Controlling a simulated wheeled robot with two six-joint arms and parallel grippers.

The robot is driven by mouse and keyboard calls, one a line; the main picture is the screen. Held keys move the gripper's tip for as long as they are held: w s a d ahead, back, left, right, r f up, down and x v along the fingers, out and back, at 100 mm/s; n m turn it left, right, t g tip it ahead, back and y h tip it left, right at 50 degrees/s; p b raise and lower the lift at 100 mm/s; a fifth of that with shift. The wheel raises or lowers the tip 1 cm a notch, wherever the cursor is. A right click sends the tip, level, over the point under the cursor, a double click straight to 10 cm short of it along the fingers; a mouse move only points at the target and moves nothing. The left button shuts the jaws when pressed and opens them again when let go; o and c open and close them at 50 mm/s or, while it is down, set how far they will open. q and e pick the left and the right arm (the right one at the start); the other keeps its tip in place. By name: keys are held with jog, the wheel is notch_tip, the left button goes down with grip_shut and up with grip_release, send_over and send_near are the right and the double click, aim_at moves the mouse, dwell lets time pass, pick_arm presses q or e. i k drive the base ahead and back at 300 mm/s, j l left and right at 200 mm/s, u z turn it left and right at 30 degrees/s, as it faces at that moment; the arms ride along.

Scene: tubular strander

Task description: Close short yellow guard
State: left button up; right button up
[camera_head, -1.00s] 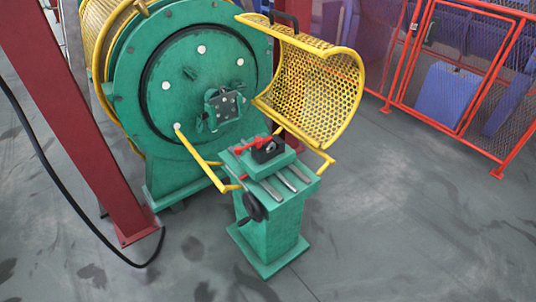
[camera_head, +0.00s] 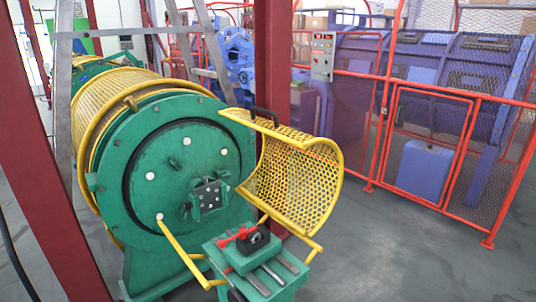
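The short yellow guard (camera_head: 295,182) is a curved perforated yellow shell on the right of the green round machine end (camera_head: 130,175). It is swung open to the right, with its hollow side facing left. A black handle (camera_head: 263,115) sits on its top edge. Yellow frame bars (camera_head: 182,252) run below, in front of the machine face. The face with its dark bracket (camera_head: 208,196) is uncovered. Neither of my grippers is in view.
A green stand (camera_head: 262,268) with a red-handled clamp stands in front of the guard. Red columns (camera_head: 45,150) rise at left and behind the guard. An orange mesh fence (camera_head: 430,140) and a control box (camera_head: 323,55) are at right. Grey floor (camera_head: 400,255) is clear at lower right.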

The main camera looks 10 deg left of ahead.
aim_at(314, 140)
jog(key=i+l+u, duration=0.15)
jog(key=i+l, duration=0.35)
jog(key=i+l+u, duration=0.2)
jog(key=i+l, duration=0.3)
jog(key=l, duration=0.2)
jog(key=i+l+u, duration=0.1)
jog(key=l, duration=0.2)
jog(key=i+l+u, duration=0.15)
jog(key=l, duration=0.2)
jog(key=i+l+u, duration=0.1)
jog(key=l, duration=0.25)
jog(key=i+l+u, duration=0.1)
jog(key=l, duration=0.3)
jog(key=i+l+u, duration=0.25)
jog(key=l, duration=0.5)
jog(key=i, duration=0.05)
